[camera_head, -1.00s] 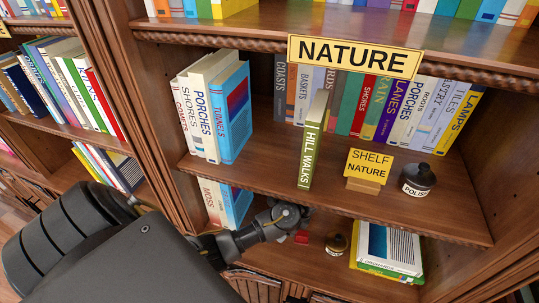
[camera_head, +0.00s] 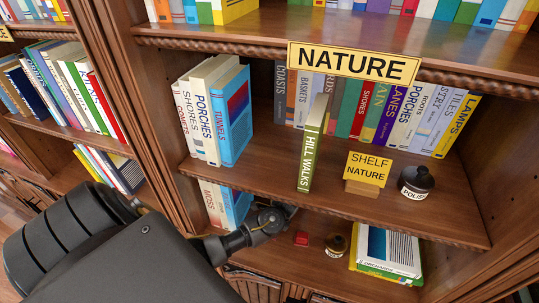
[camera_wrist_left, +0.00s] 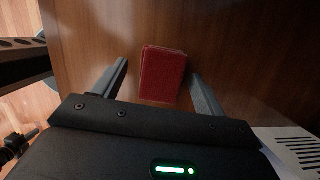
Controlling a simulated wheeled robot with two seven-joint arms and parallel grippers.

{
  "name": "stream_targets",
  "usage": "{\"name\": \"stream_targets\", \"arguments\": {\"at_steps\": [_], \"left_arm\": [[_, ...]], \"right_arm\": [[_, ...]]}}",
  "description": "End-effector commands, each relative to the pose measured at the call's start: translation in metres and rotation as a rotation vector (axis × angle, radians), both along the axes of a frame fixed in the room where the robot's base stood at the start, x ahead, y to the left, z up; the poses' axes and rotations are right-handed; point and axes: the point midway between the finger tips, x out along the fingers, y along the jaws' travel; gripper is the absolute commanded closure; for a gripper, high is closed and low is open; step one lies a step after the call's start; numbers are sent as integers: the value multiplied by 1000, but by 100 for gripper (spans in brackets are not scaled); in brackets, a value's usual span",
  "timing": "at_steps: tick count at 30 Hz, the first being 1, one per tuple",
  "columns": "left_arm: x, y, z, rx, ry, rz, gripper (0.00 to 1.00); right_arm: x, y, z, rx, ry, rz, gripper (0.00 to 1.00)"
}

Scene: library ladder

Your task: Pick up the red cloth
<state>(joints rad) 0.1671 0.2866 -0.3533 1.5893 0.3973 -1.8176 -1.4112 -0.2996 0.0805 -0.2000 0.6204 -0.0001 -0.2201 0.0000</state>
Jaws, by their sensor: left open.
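The red cloth (camera_head: 301,238) lies on the lower shelf (camera_head: 285,258), to the left of a small dark jar. In the left wrist view the cloth (camera_wrist_left: 162,76) is a folded dark-red block between and just beyond the two fingers. My left gripper (camera_wrist_left: 156,88) is open and empty, with a finger on either side of the cloth's near end. In the head view only my left wrist shows near the cloth; the fingers are hidden by the arm and the shelf above. My right gripper is in neither view.
A small jar (camera_head: 336,244) stands right of the cloth, and a stack of books (camera_head: 388,252) lies further right. Upright books (camera_head: 228,206) stand at left on the lower shelf. The middle shelf's edge (camera_head: 350,214) overhangs this space. It holds a green book (camera_head: 312,150), a sign (camera_head: 367,168) and a polish jar (camera_head: 416,182).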

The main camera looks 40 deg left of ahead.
Motion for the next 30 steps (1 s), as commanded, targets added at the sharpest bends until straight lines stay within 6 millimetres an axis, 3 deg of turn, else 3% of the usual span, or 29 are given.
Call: {"name": "stream_targets", "arguments": {"at_steps": [5,16,30], "left_arm": [[0,0,0,0,0,0,28],[0,0,0,0,0,-1,76],[3,-3,10,-1,-1,-8,77]], "right_arm": [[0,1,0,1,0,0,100],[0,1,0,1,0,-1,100],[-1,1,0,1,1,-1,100]]}}
